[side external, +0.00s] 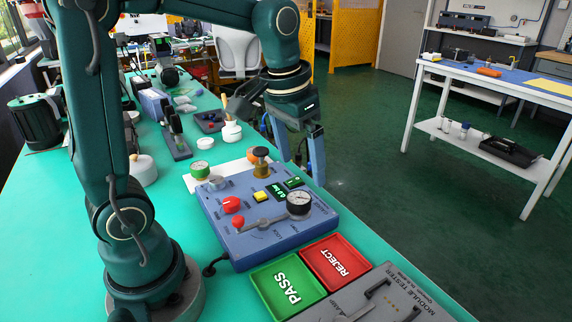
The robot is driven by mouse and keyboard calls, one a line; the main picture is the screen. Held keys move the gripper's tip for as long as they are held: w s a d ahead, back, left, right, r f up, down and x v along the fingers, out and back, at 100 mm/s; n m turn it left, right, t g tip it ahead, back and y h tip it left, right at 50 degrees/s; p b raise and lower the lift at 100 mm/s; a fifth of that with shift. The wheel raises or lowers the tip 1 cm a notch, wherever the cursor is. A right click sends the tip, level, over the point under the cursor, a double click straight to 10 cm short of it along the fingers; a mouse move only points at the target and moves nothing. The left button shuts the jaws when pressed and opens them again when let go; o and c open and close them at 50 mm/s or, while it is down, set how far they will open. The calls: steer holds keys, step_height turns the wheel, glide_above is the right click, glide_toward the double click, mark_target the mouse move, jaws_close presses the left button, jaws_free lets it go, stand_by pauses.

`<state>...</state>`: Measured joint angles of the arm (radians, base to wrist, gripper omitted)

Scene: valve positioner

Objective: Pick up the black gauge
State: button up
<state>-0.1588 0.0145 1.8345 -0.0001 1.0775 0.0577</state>
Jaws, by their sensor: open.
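A grey lever (262,223), red knobs (231,204) and a brass fitting with a black cap (261,157) are near the gauge. Green PASS (259,283) and red REJECT (315,252) trays lie in front.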

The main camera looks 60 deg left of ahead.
steer(key=g, duration=0.2)
glide_above(299, 197)
steer(key=shift+n, duration=0.4)
steer(key=f, duration=0.6)
steer(key=shift+w+d, duration=0.1)
steer(key=shift+w, duration=0.1)
steer(key=shift+s+f, duration=0.2)
steer(key=shift+f, duration=2.7)
jaws_close()
steer(key=shift+r, duration=0.15)
